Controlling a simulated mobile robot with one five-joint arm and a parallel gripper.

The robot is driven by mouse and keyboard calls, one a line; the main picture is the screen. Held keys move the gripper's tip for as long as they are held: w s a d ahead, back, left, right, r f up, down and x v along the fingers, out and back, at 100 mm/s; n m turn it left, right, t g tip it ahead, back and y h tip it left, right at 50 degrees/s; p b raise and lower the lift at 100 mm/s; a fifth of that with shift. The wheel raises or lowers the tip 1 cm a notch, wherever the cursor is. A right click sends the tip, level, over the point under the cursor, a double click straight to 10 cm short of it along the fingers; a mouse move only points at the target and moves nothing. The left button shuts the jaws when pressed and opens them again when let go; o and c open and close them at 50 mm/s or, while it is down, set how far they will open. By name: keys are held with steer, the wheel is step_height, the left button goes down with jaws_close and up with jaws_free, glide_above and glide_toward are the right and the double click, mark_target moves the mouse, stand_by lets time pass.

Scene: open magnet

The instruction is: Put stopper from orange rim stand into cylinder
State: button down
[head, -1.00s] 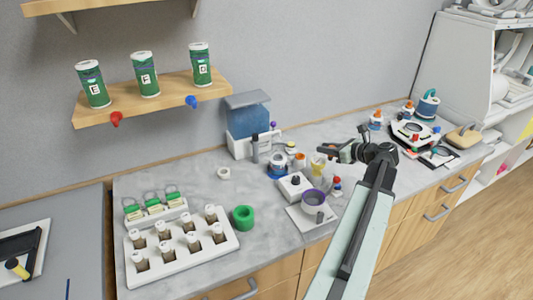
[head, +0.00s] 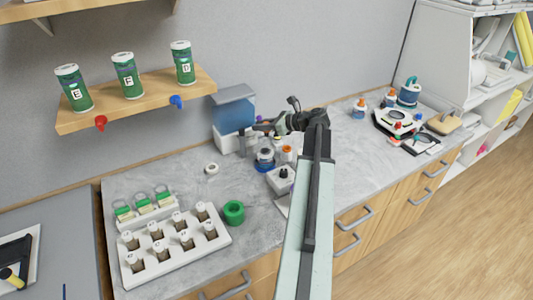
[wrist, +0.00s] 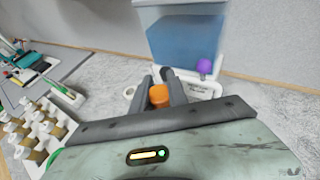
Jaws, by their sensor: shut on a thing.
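My gripper (head: 258,128) is at the end of the outstretched arm, above the counter near the blue tank. In the wrist view its fingers (wrist: 162,90) are shut on an orange piece (wrist: 159,96), seemingly the stopper. A dark grey upright post (head: 241,141), possibly the cylinder, stands in front of the tank, left of the fingertips in the head view. In the wrist view a dark round top (wrist: 167,73) shows just beyond the fingers. A small orange-topped thing (head: 287,152) on the counter may be the orange rim stand; the arm partly crowds it.
The blue tank (head: 234,110) with a purple tap (wrist: 204,66) is close behind the gripper. A blue jar (head: 265,158), a white box with a black knob (head: 282,179) and a white ring (head: 211,168) stand nearby. A vial rack (head: 175,245) is at left.

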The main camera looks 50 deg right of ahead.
steer(key=f+b, duration=1)
steer(key=shift+w+a+f, duration=0.2)
steer(key=shift+r, duration=0.25)
steer(key=shift+f, duration=0.15)
steer(key=c, duration=1.3)
jaws_free()
steer(key=shift+r, duration=0.3)
steer(key=p+v, duration=0.4)
steer(key=v, duration=0.8)
